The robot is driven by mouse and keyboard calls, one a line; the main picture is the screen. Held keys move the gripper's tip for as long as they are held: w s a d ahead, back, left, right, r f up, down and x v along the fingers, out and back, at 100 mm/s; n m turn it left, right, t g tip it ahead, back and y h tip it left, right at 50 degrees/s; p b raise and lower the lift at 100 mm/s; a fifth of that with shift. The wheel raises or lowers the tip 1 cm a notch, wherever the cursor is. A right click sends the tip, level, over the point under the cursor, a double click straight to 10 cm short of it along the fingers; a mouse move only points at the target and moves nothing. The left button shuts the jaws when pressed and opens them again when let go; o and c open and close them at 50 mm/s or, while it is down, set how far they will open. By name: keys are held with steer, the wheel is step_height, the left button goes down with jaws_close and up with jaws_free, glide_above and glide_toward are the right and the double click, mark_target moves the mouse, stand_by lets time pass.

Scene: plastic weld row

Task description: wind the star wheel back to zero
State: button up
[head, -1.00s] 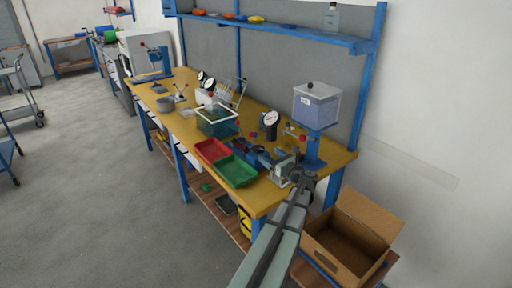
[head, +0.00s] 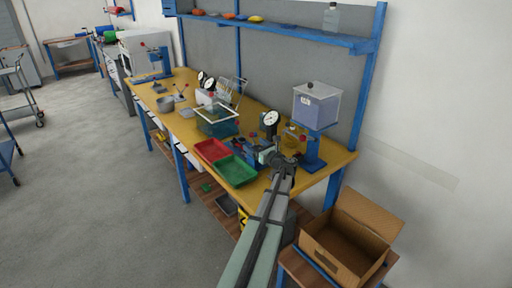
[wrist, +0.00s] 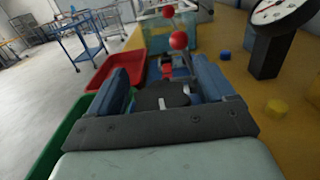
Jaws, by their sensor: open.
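My gripper (head: 278,160) is over the front right of the yellow bench, beside a small blue device (head: 243,150). In the wrist view my gripper (wrist: 162,80) is open, its two blue fingers apart. Ahead of the fingers, red balls (wrist: 179,40) on thin rods stand up, which look like spokes of the star wheel. A small red part and dark parts show low between the fingers; I cannot tell whether anything touches them. The wheel's hub and any zero mark are not readable.
A black-framed dial gauge (wrist: 284,14) stands close on the right. A red tray (head: 211,150) and a green tray (head: 237,170) lie left of my gripper. A blue stand with a clear hopper (head: 316,106) is at the right. An open cardboard box (head: 345,240) sits below the bench end.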

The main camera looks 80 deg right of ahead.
steer(key=c, duration=1)
steer(key=shift+o, duration=0.2)
steer(key=shift+d+n+t+y, duration=0.1)
steer(key=shift+n+t+y, duration=0.5)
steer(key=shift+y, duration=0.2)
steer(key=shift+w+a+n+t+y, duration=0.15)
steer(key=shift+a+n+t+y, duration=0.1)
steer(key=shift+n+t+y, duration=0.75)
steer(key=o, duration=1)
steer(key=shift+c, duration=0.2)
